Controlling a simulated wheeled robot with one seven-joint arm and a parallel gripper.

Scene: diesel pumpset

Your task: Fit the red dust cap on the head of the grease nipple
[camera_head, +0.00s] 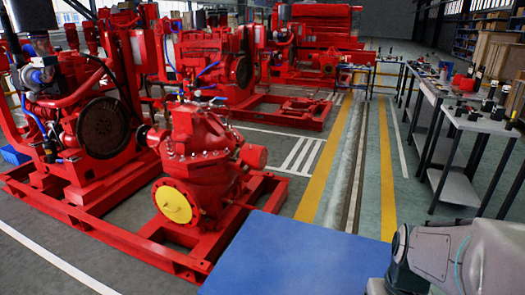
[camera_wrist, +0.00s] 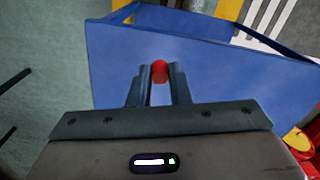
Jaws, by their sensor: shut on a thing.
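My gripper (camera_wrist: 159,78) shows in the wrist view, its two fingers shut on the red dust cap (camera_wrist: 159,71). The cap is small and round and sits between the fingertips, over a blue surface. I cannot tell its height above that surface. In the head view my arm is at the lower right, and neither the gripper nor the cap shows there. The grease nipple cannot be made out in either view. The red pump (camera_head: 203,160) with a yellow round cover (camera_head: 172,205) stands left of centre in the head view, on a red base frame.
A blue flat surface (camera_head: 290,258) lies in front of the pump; blue also fills the wrist view (camera_wrist: 225,75). A red engine (camera_head: 85,105) stands left of the pump, with more red machines behind. Workbenches (camera_head: 475,118) with small parts stand at right. The yellow-striped aisle is clear.

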